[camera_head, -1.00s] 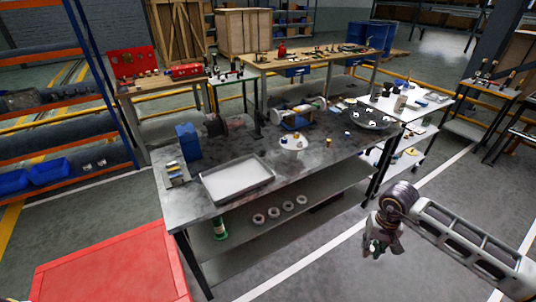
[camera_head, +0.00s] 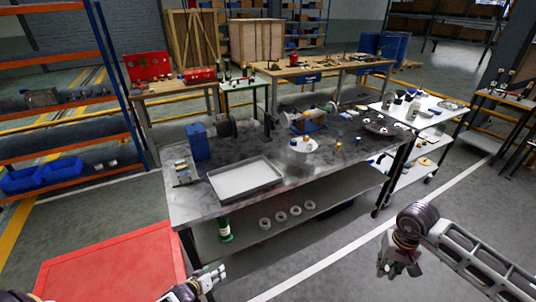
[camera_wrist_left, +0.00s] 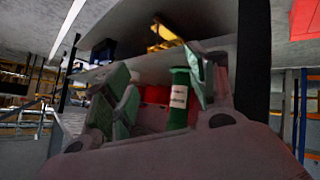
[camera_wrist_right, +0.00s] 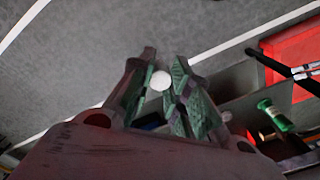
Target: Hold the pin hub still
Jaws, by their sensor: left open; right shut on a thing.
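A white round piece (camera_head: 304,146) with small blue and yellow bits on top sits on the dark workbench (camera_head: 290,178); it looks like the pin hub, but I cannot tell for sure. My right gripper (camera_head: 398,271) is in front of the bench at the lower right, well apart from that piece. In the right wrist view it is shut on a small pale round thing (camera_wrist_right: 161,80) between its green-padded fingers.
A grey tray (camera_head: 246,180), a blue box (camera_head: 198,142) and a motor-like unit (camera_head: 308,121) stand on the bench. A green bottle (camera_head: 225,230) and several rings are on its lower shelf. Open floor surrounds my right arm.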

